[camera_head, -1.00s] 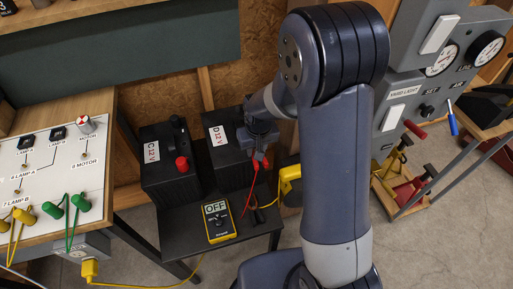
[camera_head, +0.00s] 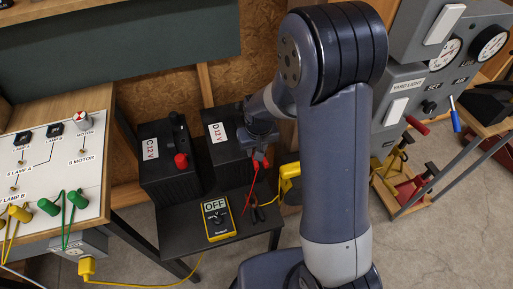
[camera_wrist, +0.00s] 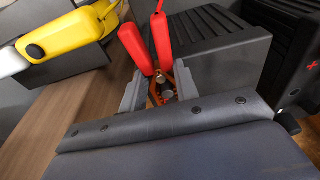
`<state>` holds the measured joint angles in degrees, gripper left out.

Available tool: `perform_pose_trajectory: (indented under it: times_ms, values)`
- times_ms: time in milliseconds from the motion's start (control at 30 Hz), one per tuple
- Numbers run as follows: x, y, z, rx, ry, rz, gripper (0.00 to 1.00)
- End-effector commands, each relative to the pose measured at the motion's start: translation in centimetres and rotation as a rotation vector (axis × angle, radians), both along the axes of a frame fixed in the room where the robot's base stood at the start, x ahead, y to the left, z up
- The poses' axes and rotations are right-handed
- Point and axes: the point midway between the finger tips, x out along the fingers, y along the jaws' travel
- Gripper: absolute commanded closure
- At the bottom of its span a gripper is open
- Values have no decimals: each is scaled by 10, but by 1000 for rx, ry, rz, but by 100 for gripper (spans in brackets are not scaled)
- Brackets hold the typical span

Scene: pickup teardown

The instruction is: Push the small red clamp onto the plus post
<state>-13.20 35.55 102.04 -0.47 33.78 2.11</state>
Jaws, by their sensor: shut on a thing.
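The small red clamp (camera_wrist: 156,45) has two red handles and copper-coloured jaws. My gripper (camera_wrist: 160,88) is shut on it, with a grey finger on each side of the jaws. Small round metal parts show between the jaws. I cannot tell whether one of them is the plus post. In the head view my gripper (camera_head: 262,148) is at the right side of battery D (camera_head: 224,160), and my arm hides part of the area. Only a little red of the clamp and its red lead shows below the gripper.
Battery C (camera_head: 165,165) with a red cap (camera_head: 181,161) stands left of battery D. A yellow meter (camera_head: 217,218) reading OFF lies on the dark stand (camera_head: 180,236). A yellow device (camera_head: 289,182) is close to the right of the gripper. A lamp board (camera_head: 50,160) is at the left.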

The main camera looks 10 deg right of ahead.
Motion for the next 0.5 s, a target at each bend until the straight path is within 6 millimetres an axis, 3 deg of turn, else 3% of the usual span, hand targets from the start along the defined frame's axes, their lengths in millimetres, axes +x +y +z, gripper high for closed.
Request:
perform_pose_trajectory:
  times_ms: [67,100,400,500]
  values:
    - [0,0,0,0,1,0,94]
    - [0,0,0,0,1,0,69]
    - [0,0,0,0,1,0,45]
    - [0,0,0,0,1,0,45]
